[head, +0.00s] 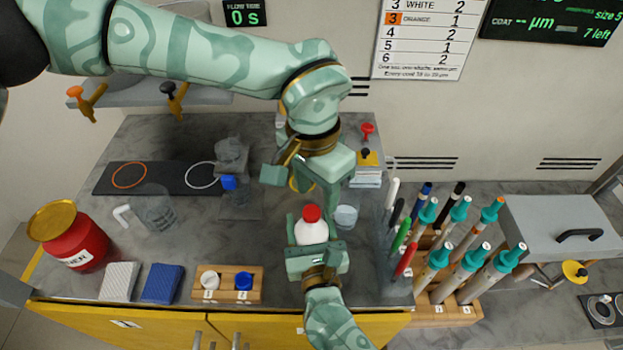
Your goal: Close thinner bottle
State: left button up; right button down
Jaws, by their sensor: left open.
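A white bottle (311,232) stands upright near the front middle of the bench; I take it as the thinner bottle, though no label shows. A red cap (311,213) sits on its top; I cannot tell how tightly. My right gripper (312,238) comes from the front edge, with its fingers on both sides of the bottle, and looks shut on it. My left gripper (304,190) is open above and behind the bottle, pointing down, apart from the cap.
A wooden block (226,292) with a white and a blue cap sits front left. A red jar (75,243) and a clear beaker (155,210) stand at left.

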aim_at(311, 211)
pick_arm(q)
jog(key=n, duration=0.5)
jog(key=shift+d+r, duration=0.1)
jog(key=shift+r, duration=0.15)
jog(key=n, duration=0.3)
jog(key=shift+r+n, duration=0.15)
jog(key=shift+n, duration=0.15)
jog(key=n, duration=0.6)
jog(key=shift+r, duration=0.25)
jog(key=n, duration=0.6)
jog(key=shift+r, duration=0.2)
jog(key=n, duration=0.6)
jog(key=shift+w+r+n, duration=0.1)
jog(key=shift+r+n, duration=0.1)
jog(key=shift+n, duration=0.2)
jog(key=n, duration=0.3)
jog(key=shift+r, duration=0.1)
jog(key=n, duration=0.6)
jog(key=shift+r, duration=0.2)
jog(key=n, duration=0.6)
jog(key=shift+w+a+r, duration=0.1)
jog(key=shift+a+r, duration=0.05)
jog(key=shift+a, duration=0.1)
jog(key=n, duration=0.6)
jog(key=shift+a, duration=0.15)
jog(key=n, duration=0.5)
jog(key=shift+a+n+y, duration=0.1)
jog(key=shift+n+y, duration=0.2)
jog(key=shift+n, duration=0.1)
jog(key=shift+f, duration=4.05)
